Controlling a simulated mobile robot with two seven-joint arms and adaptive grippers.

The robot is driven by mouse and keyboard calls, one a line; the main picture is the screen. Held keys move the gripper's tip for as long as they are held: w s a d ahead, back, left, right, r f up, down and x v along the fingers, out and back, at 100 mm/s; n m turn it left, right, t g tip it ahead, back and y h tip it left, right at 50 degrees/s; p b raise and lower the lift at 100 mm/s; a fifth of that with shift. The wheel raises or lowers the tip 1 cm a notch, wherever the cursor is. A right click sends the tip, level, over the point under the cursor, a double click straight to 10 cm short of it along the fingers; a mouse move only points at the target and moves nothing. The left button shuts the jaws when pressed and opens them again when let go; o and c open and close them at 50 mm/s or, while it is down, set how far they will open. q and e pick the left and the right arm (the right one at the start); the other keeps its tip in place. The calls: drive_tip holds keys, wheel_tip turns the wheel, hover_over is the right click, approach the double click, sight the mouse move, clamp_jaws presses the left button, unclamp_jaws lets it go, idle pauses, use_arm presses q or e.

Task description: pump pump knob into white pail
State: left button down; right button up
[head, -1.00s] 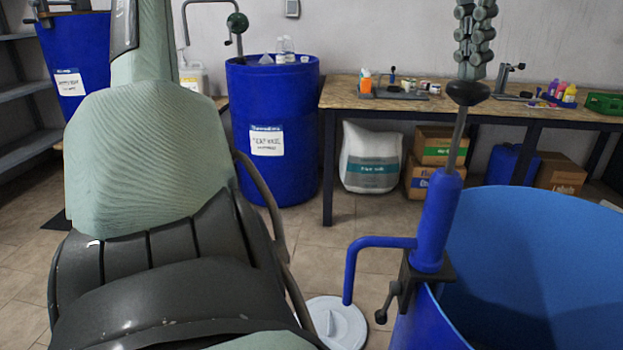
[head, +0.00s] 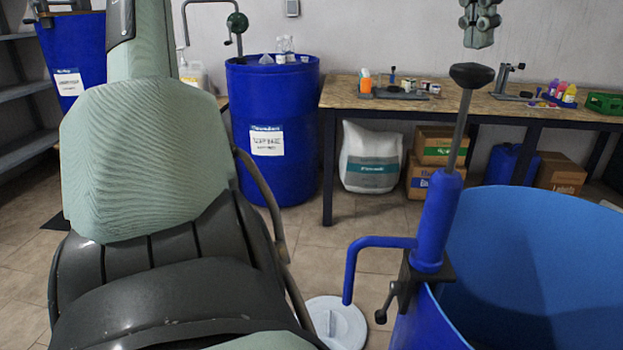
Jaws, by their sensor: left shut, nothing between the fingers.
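The pump's black knob (head: 472,76) tops a grey rod rising from the blue pump body (head: 437,222), which is clamped to the rim of an open blue drum (head: 540,262). The pump's blue spout (head: 372,243) bends left and down. Its end appears above the white pail (head: 337,322) on the floor, whose lower part is cut off or hidden. My left gripper (head: 479,44) is shut and empty, its fingers pointing down just above the knob with a small gap. Its upper part is out of frame. My right gripper is not in view.
A closed blue drum (head: 270,165) with small bottles on top stands at the back. A wooden workbench (head: 450,100) with bottles and tools runs along the wall, with a white sack (head: 371,150) and cardboard boxes (head: 436,146) beneath. My large arm links fill the left foreground.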

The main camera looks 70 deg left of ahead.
use_arm(q)
drive_tip(key=shift+f+b, duration=1.65)
drive_tip(key=shift+f, duration=4.2)
wheel_tip(320, 180, up, 3)
drive_tip(key=p, duration=0.3)
drive_tip(key=shift+r, duration=4.35)
wheel_tip(320, 180, up, 6)
